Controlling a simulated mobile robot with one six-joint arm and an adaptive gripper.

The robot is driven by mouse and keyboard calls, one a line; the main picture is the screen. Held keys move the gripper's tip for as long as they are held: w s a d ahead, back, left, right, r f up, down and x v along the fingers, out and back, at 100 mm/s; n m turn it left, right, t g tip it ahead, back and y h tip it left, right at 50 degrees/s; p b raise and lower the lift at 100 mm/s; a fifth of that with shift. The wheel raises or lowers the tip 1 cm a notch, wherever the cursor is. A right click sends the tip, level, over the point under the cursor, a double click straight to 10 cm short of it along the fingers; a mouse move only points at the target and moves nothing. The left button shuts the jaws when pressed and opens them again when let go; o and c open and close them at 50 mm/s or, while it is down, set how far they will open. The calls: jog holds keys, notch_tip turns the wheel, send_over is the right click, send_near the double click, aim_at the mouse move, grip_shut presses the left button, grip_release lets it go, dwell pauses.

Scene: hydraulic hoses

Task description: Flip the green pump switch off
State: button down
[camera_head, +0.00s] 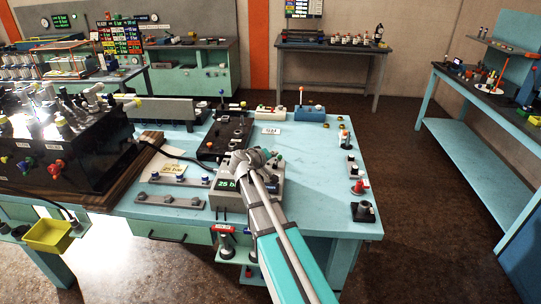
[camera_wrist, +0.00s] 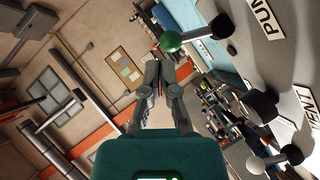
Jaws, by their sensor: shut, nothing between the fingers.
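The green pump switch shows in the wrist view as a lever with a green ball (camera_wrist: 171,41) on its end and a dark round base beside a label (camera_wrist: 265,18) whose visible letters read "PUM". My gripper (camera_wrist: 164,70) is shut and empty, with its fingertips just below the green ball in the picture. A narrow gap shows between them; I cannot tell how far apart they are in depth. In the head view my gripper is over the grey box with a green "25 b" display (camera_head: 228,184), and my arm hides part of that box.
A second lever with a white ball (camera_wrist: 255,165) stands by a label ending in "ENT" (camera_wrist: 307,110). On the light-blue bench (camera_head: 310,175) are a black block (camera_head: 226,137), a blue box (camera_head: 310,113) with an orange lever, and several small fittings at the right. The bench's right middle is clear.

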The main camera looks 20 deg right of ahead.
dwell(0.3)
jog(key=shift+s+a+r, duration=0.2)
jog(key=shift+s+a, duration=0.1)
jog(key=p+v, duration=0.5)
jog(key=v, duration=0.8)
jog(key=shift+r, duration=0.35)
jog(key=shift+d, duration=0.15)
jog(key=s+a+f+g+y, duration=0.3)
jog(key=s+f+y, duration=0.3)
jog(key=s, duration=0.3)
jog(key=s+a+f+g+y, duration=0.4)
jog(key=s+f+y, duration=0.2)
jog(key=s, duration=0.3)
jog(key=shift+s+f+g, duration=0.25)
jog(key=shift+s+g, duration=0.05)
jog(key=shift+s, duration=0.1)
